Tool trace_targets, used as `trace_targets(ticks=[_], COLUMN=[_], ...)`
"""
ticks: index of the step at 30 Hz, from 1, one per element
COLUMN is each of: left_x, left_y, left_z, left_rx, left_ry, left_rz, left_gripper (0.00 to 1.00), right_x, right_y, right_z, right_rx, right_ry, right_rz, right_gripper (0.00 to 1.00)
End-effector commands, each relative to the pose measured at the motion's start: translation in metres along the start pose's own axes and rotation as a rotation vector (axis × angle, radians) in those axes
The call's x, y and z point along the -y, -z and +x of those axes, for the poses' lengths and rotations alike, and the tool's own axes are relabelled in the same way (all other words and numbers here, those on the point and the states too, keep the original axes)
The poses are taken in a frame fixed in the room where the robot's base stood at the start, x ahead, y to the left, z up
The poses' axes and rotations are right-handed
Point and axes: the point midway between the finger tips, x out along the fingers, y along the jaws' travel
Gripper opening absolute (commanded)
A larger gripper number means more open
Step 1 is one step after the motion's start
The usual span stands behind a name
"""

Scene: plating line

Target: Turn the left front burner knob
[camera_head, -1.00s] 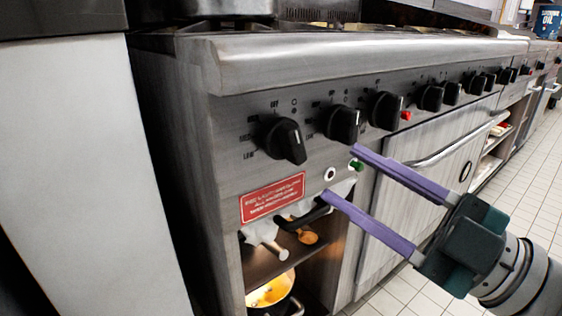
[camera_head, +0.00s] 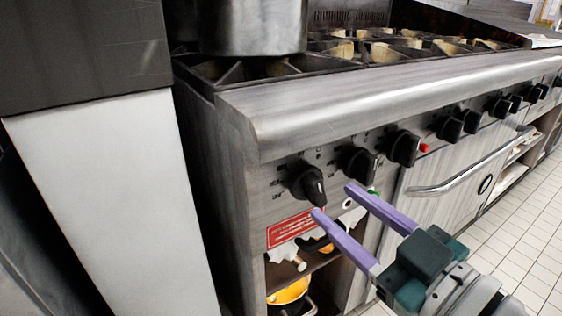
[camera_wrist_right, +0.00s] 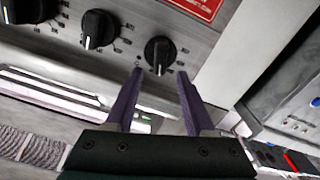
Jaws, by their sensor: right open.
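The leftmost black knob (camera_head: 308,184) is on the steel stove front, above a red label (camera_head: 291,228). Its white pointer line shows toward the lower right. My right gripper (camera_head: 334,200), with purple fingers, is open and empty, its tips just in front of and below this knob. In the right wrist view the same knob (camera_wrist_right: 159,54) lies ahead, lined up with the gap between the open fingers (camera_wrist_right: 159,74). I see no clear contact. My left gripper is not in view.
More knobs follow to the right, the nearest one (camera_head: 358,165) close by. An oven handle (camera_head: 470,165) sticks out further right. A large pot (camera_head: 253,28) stands on the cooktop. A white-sided unit (camera_head: 115,200) stands left of the stove. Tiled floor is clear at right.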

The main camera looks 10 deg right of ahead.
Motion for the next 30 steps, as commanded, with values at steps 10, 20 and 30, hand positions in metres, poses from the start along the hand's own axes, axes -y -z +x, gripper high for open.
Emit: trace_targets(ticks=[10, 20, 30], left_x=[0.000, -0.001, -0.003], left_y=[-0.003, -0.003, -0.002], left_z=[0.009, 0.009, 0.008], left_rx=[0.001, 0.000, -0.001], left_ry=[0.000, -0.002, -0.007], left_rz=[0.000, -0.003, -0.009], left_gripper=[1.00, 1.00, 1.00], right_x=[0.000, 0.000, 0.000], right_y=[0.000, 0.000, 0.000], right_z=[0.039, 0.040, 0.040], right_rx=[0.000, 0.000, 0.000], right_ry=[0.000, 0.000, 0.001], right_rz=[-0.002, -0.002, -0.002], right_gripper=[0.54, 0.45, 0.07])
